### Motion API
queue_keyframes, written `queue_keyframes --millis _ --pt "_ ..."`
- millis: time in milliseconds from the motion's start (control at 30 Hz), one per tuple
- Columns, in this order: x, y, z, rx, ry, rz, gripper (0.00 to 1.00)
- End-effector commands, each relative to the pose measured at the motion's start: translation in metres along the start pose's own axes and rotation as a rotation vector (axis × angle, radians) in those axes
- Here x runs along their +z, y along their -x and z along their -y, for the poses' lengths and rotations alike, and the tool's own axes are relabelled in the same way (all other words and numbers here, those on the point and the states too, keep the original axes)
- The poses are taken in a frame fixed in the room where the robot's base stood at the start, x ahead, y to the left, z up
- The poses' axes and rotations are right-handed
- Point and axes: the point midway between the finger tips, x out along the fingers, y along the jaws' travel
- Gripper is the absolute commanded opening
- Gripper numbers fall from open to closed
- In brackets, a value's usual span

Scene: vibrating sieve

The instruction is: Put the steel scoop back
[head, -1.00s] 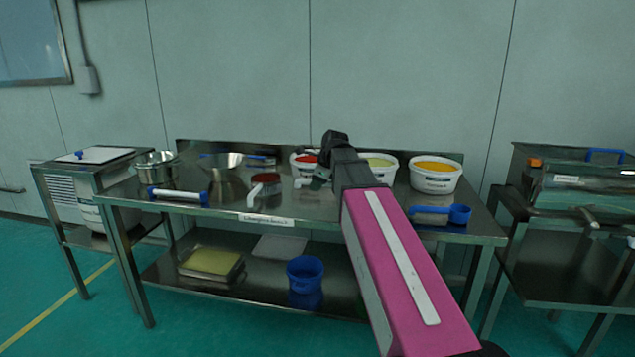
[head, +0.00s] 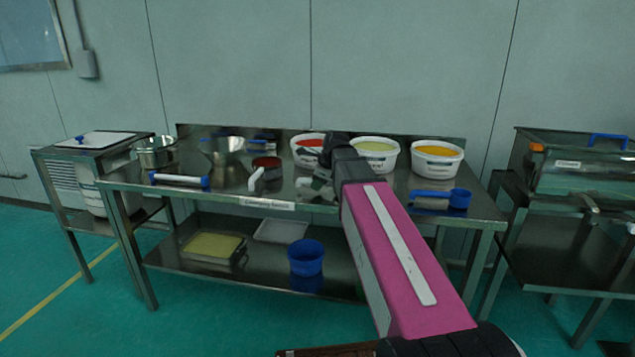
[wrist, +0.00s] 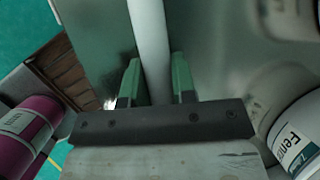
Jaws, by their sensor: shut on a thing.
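My gripper (head: 322,180) reaches over the steel table in the head view, partly hidden behind my own arm. In the wrist view, the green fingers of my gripper (wrist: 157,72) are shut on a long white handle (wrist: 149,30). This appears to be the handle of the steel scoop; its head is out of the wrist view and I cannot make it out in the head view. A short piece of the white handle (head: 304,182) shows left of the fingers in the head view, above the tabletop.
A blue bucket (head: 306,256) sits on the lower shelf.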

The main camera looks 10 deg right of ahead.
Motion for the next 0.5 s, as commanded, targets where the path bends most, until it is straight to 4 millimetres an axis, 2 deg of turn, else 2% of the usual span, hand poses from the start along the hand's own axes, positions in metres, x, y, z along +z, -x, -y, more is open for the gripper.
queue_keyframes --millis 500 --pt "-0.0014 -0.0034 -0.0008 0.0 0.0 0.0 0.02"
